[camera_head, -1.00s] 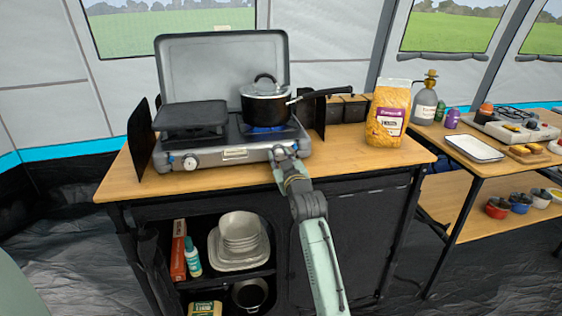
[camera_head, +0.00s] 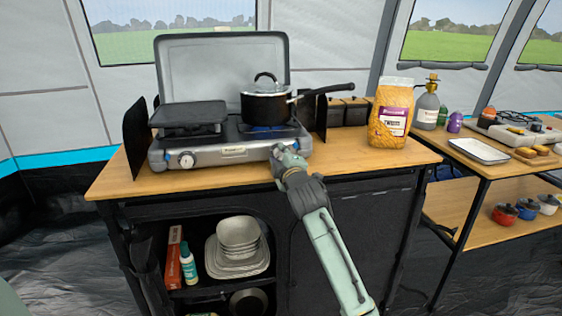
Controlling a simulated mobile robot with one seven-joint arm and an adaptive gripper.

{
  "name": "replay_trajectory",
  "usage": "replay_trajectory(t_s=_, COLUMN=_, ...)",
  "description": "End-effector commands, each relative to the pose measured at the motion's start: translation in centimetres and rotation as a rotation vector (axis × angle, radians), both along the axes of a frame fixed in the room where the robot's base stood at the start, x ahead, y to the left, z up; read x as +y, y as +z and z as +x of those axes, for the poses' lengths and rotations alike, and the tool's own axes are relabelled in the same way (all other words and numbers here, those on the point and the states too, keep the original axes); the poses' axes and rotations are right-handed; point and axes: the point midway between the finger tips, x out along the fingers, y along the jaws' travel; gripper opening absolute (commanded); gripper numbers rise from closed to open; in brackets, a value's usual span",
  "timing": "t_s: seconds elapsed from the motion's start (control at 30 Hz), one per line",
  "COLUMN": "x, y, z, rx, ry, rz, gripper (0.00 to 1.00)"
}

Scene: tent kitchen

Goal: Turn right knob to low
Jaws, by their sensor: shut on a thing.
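A grey two-burner camping stove (camera_head: 226,153) with its lid raised stands on the wooden counter. My gripper (camera_head: 279,152) is at the right front of the stove, shut on the right knob. The right knob is hidden behind my gripper, so its setting cannot be read. The left knob (camera_head: 187,160) is in plain view on the stove front. A black pot (camera_head: 266,106) with a lid sits on the right burner, its handle pointing right. Some blue flame (camera_head: 262,129) shows under the pot.
A black griddle plate (camera_head: 189,115) covers the left burner. Dark wind shields stand at both sides of the stove. A pasta bag (camera_head: 390,112) stands on the counter (camera_head: 345,155) to the right. Shelves with dishes (camera_head: 238,248) lie below the counter.

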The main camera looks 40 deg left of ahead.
Motion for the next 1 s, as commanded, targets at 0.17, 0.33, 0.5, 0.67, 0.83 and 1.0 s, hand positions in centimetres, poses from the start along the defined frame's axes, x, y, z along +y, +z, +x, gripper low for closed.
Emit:
replay_trajectory(t_s=0.17, x=-0.04, y=-0.05, z=0.03, rx=-0.11, ry=-0.001, rz=-0.093, gripper=0.0)
replay_trajectory(t_s=0.33, x=-0.04, y=-0.02, z=0.03, rx=-0.189, ry=-0.001, rz=-0.162, gripper=0.0)
replay_trajectory(t_s=0.5, x=0.02, y=-0.06, z=-0.03, rx=-0.241, ry=0.0, rz=-0.206, gripper=0.0)
replay_trajectory(t_s=0.67, x=0.02, y=-0.02, z=-0.03, rx=-0.27, ry=0.0, rz=-0.23, gripper=0.0)
replay_trajectory(t_s=0.83, x=0.03, y=-0.02, z=-0.04, rx=-0.28, ry=0.0, rz=-0.24, gripper=0.0)
replay_trajectory(t_s=1.0, x=0.04, y=-0.01, z=-0.04, rx=-0.28, ry=0.0, rz=-0.24, gripper=0.0)
